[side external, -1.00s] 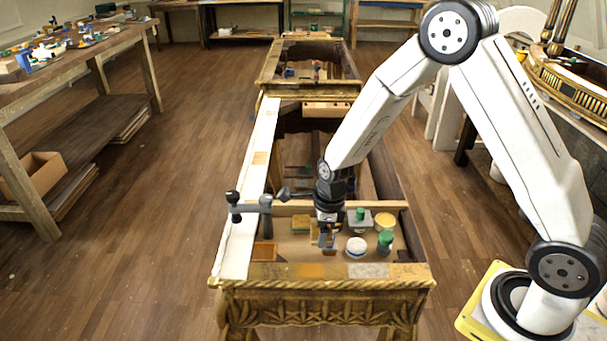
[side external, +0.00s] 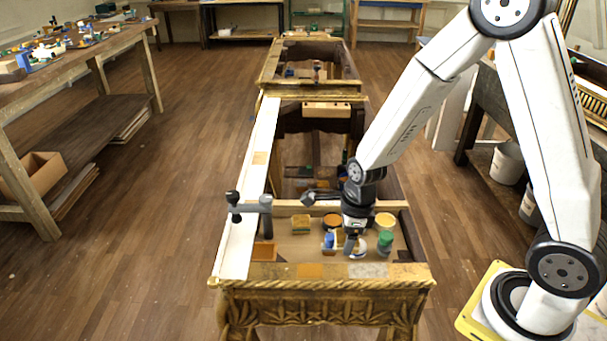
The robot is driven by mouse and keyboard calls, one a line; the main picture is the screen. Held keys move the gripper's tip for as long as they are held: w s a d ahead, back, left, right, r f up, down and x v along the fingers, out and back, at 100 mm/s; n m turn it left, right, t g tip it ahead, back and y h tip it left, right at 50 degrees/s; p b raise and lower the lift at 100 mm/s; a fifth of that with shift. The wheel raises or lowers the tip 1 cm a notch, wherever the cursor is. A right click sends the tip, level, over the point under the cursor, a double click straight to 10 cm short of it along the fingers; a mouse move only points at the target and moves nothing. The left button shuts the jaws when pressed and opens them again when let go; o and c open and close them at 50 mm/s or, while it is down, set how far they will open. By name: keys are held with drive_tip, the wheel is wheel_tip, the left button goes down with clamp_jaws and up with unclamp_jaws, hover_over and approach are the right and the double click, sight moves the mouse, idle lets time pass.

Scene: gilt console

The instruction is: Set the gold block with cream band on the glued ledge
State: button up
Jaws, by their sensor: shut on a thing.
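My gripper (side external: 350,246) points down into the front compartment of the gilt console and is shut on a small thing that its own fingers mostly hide. A pale gold edge shows just left of the fingers, but I cannot tell whether it belongs to the held thing. A small gold block (side external: 300,224) with a paler band sits on the compartment floor to the left, apart from my gripper. The console's front ledge (side external: 283,271) has an orange patch and a grey patch on it. The long white left ledge (side external: 244,215) has a tan patch. I cannot tell which patch is glue.
Around my gripper stand a green-lidded jar (side external: 385,243), a yellow-topped jar (side external: 384,221), a brown-topped jar (side external: 332,221), a white round jar (side external: 359,248) partly hidden, and a blue item (side external: 329,240).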

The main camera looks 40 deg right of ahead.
drive_tip(key=shift+w, duration=0.15)
drive_tip(key=shift+w+a, duration=0.2)
drive_tip(key=shift+w, duration=0.35)
approach(262, 252)
drive_tip(key=r, duration=0.1)
drive_tip(key=shift+w+a, duration=0.3)
drive_tip(key=shift+f, duration=0.15)
drive_tip(key=shift+f, duration=3.6)
drive_tip(key=shift+f, duration=0.25)
drive_tip(key=o, duration=1.2)
drive_tip(key=shift+c, duration=0.2)
